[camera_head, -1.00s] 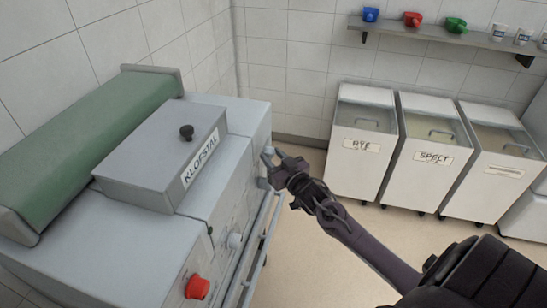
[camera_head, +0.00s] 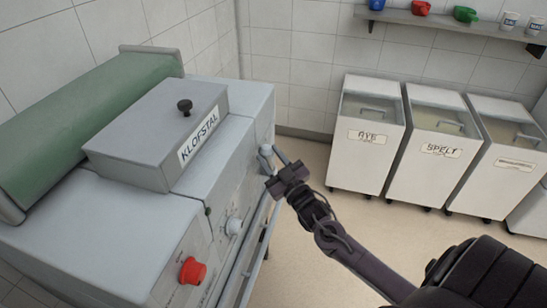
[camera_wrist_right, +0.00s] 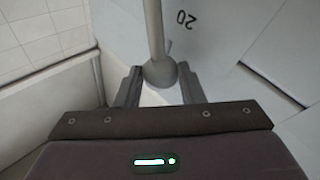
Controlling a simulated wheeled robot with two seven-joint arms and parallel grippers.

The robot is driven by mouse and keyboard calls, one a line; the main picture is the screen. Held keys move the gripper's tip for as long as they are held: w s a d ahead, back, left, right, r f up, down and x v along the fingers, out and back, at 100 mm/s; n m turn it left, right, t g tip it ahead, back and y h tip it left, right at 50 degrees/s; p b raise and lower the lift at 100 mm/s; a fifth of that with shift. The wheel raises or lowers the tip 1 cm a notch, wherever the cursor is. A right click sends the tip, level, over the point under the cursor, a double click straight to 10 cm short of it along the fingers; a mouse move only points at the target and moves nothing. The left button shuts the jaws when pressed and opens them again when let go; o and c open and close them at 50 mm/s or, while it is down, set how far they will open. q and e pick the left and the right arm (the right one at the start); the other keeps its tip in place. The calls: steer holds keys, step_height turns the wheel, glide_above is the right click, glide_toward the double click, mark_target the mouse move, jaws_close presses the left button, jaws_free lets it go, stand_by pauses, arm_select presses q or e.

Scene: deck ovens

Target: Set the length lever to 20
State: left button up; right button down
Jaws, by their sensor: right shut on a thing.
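The length lever is a grey rod with a round knob (camera_wrist_right: 160,74) at the machine's right end; it shows small in the head view (camera_head: 265,151). My right gripper (camera_head: 273,156) is shut on the knob, with one finger on each side in the right wrist view (camera_wrist_right: 158,82). A black "20" mark (camera_wrist_right: 187,19), upside down in that view, is on the pale panel just right of the rod. Whether the lever lines up exactly with it I cannot tell. The grey machine (camera_head: 235,152) carries a KLOFSTAL label. My left gripper is out of view.
A red button (camera_head: 192,271) and a pale knob (camera_head: 234,226) are on the machine's front, beside a long rail (camera_head: 240,262). White flour bins (camera_head: 367,150) stand at right under a shelf (camera_head: 465,27). Open floor lies between machine and bins.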

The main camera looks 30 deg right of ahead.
steer(key=shift+s+a+f+n+t+y+b, duration=0.45)
steer(key=shift+a+f+n+t+b, duration=0.1)
steer(key=shift+n+b, duration=0.2)
steer(key=c, duration=0.9)
jaws_free()
steer(key=shift+c, duration=0.2)
steer(key=shift+s, duration=0.15)
steer(key=b+v, duration=0.1)
steer(key=v, duration=0.6)
steer(key=shift+s, duration=0.35)
steer(key=shift+f, duration=0.1)
